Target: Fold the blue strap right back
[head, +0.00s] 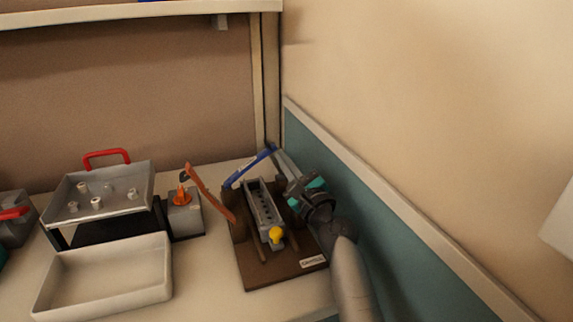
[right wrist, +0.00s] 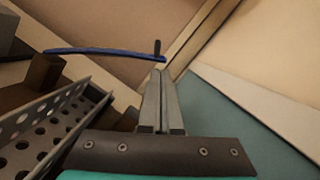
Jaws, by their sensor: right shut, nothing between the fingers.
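The blue strap (head: 250,166) stands raised and slanted at the back of a brown board (head: 265,272), its upper end toward the right. In the right wrist view the blue strap (right wrist: 100,51) runs across the upper left, with a dark peg (right wrist: 157,48) at its right end. My right gripper (head: 276,152) is shut and empty, its fingers beside the strap's upper right end. In the right wrist view its fingertips (right wrist: 161,72) lie just below that end; I cannot tell whether they touch. My left gripper is not in view.
A perforated metal channel (head: 261,207) with a yellow knob (head: 276,235) sits on the board. An orange strap (head: 209,193) slants up at its left. A white tray (head: 103,305) and a red-handled tray (head: 145,190) stand left. The teal wall panel (head: 385,245) is close on the right.

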